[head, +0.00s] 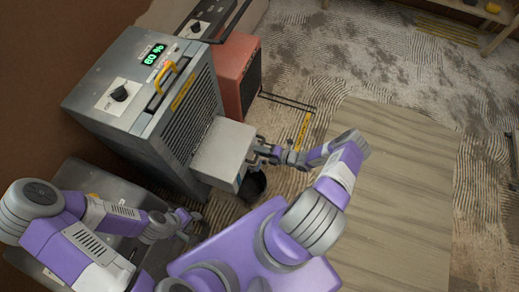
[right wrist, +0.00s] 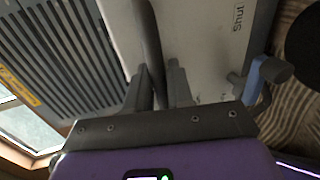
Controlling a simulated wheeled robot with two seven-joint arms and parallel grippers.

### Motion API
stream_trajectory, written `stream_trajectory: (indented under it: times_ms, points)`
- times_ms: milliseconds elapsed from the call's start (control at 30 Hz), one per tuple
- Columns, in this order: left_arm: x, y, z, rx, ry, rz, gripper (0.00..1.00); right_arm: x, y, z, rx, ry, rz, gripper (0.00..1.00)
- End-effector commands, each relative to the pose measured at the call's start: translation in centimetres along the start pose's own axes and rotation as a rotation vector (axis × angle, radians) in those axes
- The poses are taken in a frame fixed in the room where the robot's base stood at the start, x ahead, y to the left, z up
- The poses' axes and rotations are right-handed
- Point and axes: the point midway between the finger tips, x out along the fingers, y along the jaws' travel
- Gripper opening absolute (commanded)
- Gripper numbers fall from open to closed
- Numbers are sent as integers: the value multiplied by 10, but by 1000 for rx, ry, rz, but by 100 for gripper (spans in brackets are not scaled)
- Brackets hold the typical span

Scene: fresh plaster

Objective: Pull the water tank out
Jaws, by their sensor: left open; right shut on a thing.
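The grey dehumidifier (head: 172,120) stands at the left in the head view, with a green readout, a dark knob and a yellow handle on top. The pale grey water tank (head: 224,152) sticks out of its lower front, with its inner end at the housing. My right gripper (head: 268,152) is at the tank's outer end. In the right wrist view its fingers (right wrist: 158,92) are shut on the dark bar handle (right wrist: 148,35) of the tank. A blue lever (right wrist: 266,76) sits beside the word "Shut". My left gripper (head: 186,220) is open and empty, near the dehumidifier's lower end.
A black bucket (head: 252,186) stands on the floor just below the tank's outer end. A red unit (head: 238,72) stands behind the dehumidifier. A grey cart top (head: 92,180) lies under my left arm. Wood-look flooring (head: 400,190) at the right is clear.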

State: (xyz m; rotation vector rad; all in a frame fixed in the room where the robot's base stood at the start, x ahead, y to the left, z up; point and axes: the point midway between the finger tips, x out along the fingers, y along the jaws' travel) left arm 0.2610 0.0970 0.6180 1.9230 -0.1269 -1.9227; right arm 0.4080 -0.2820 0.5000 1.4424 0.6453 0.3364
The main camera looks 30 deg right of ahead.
Motion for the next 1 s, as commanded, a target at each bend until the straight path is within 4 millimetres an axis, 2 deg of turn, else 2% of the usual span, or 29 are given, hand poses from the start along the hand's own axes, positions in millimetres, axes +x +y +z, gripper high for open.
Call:
stream_trajectory:
  times_ms: [233,267,333,367,667,767,1000]
  points:
    - [0,0,0,0,0,0,43,-2,0,2,-3,-3,-1,0]
    - [0,0,0,0,0,0,43,-2,0,2,-3,-4,-1,26]
    - [0,0,0,0,0,0,43,-2,0,2,-3,-4,-1,37]
    - [0,0,0,0,0,0,43,-2,0,1,-3,-3,-1,39]
    - [-1,0,0,0,0,0,43,-4,0,1,-2,-3,-1,39]
    - [-2,1,0,0,0,0,43,-14,0,1,-2,-3,-3,39]
    - [-8,3,0,0,0,0,43,-55,1,2,-3,-5,-3,39]
